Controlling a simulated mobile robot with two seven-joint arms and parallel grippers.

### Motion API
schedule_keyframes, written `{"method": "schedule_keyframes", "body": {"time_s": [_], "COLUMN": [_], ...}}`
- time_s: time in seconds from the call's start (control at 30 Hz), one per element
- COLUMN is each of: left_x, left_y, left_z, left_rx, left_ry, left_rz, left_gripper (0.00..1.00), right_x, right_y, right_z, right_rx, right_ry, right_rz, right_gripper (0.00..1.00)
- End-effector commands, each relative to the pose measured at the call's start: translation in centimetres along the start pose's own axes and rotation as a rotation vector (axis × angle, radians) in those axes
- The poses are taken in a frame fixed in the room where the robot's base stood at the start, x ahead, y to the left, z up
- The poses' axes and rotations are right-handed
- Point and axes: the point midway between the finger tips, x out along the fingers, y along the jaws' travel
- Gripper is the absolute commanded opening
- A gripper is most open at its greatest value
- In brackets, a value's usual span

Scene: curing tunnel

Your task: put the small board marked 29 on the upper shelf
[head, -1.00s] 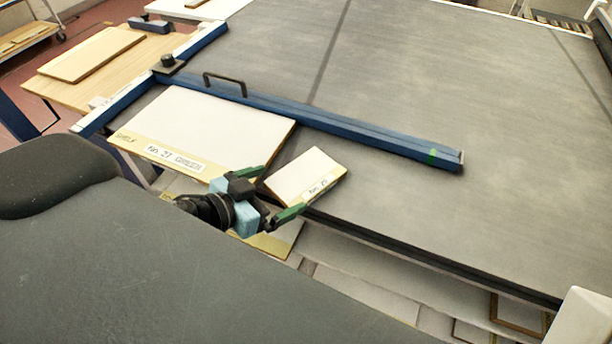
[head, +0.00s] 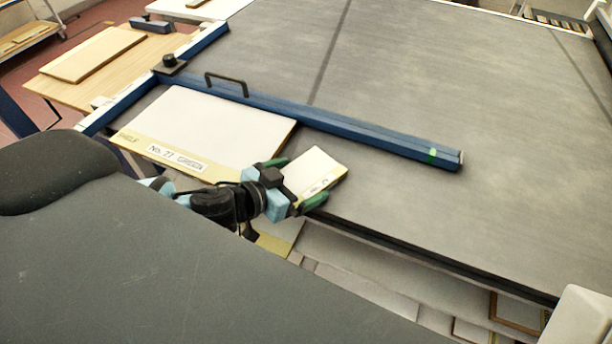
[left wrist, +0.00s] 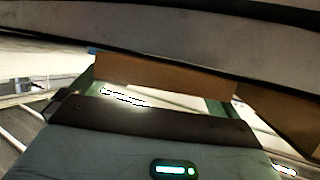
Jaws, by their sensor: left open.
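The small board (head: 317,168) is pale with a yellowish front strip. It lies on the grey belt near its front edge, and its label is partly covered and too small to read now. My left gripper (head: 297,183) is open, with one green finger on each side of the small board's near end. In the left wrist view, a brown board edge (left wrist: 165,75) shows between the green fingers (left wrist: 152,95); contact cannot be told. Pale shelf layers (head: 365,287) show below the belt edge; which is the upper shelf is unclear. My right gripper is not in view.
A larger board (head: 215,125) marked No. 27 GREEN lies left of the small board. A blue bar (head: 350,130) with a black handle crosses the belt behind both. The grey belt (head: 470,80) beyond is clear. A wooden table (head: 75,85) holding a board stands at left.

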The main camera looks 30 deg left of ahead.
Motion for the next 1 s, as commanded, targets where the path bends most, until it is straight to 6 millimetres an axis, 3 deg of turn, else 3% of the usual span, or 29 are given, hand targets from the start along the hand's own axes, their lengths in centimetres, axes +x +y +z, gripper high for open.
{"method": "schedule_keyframes", "body": {"time_s": [0.2,0.5,0.77,1.0], "left_x": [0.1,0.1,0.0,-0.7], "left_y": [0.0,0.0,0.0,0.0], "left_z": [0.1,0.0,-0.1,-1.8], "left_rx": [-0.001,0.0,-0.001,0.0], "left_ry": [-0.001,0.0,0.0,0.003], "left_rz": [0.0,0.0,0.0,0.001], "left_gripper": [1.0,0.66,0.66,0.66], "right_x": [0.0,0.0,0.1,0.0], "right_y": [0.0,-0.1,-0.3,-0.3], "right_z": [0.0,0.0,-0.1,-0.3], "right_rx": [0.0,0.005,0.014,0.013], "right_ry": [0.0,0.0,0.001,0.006], "right_rz": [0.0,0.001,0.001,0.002], "right_gripper": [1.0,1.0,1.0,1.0]}}
